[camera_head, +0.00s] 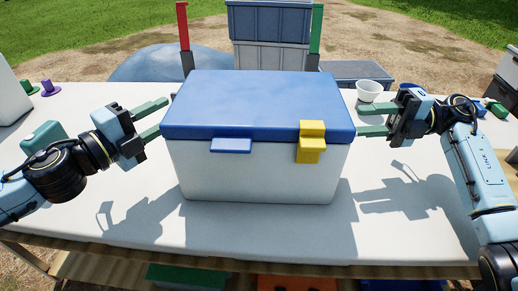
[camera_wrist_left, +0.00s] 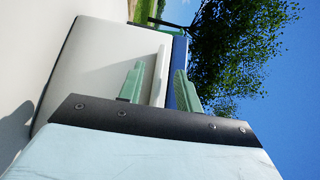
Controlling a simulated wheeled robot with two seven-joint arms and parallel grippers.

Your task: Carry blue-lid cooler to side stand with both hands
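The cooler (camera_head: 262,172) has a white body, a blue lid (camera_head: 258,103), a yellow latch (camera_head: 310,146) and a blue front tab. It stands upright on the white table, lid closed. My left gripper (camera_head: 162,117) is open at the cooler's left side, fingertips close to the lid's edge. In the left wrist view, its green fingers (camera_wrist_left: 160,88) stand apart on either side of a pale ledge (camera_wrist_left: 161,74) on the cooler's side. My right gripper (camera_head: 359,120) is open at the right side, fingertips close to the cooler. Contact cannot be told. I cannot identify the side stand.
A white cup (camera_head: 368,91) stands behind my right gripper. A teal container (camera_head: 42,137) and small purple and green items are at the left. Stacked bins (camera_head: 270,24) stand behind the table (camera_head: 250,232), between red and green posts. The table's front strip is clear.

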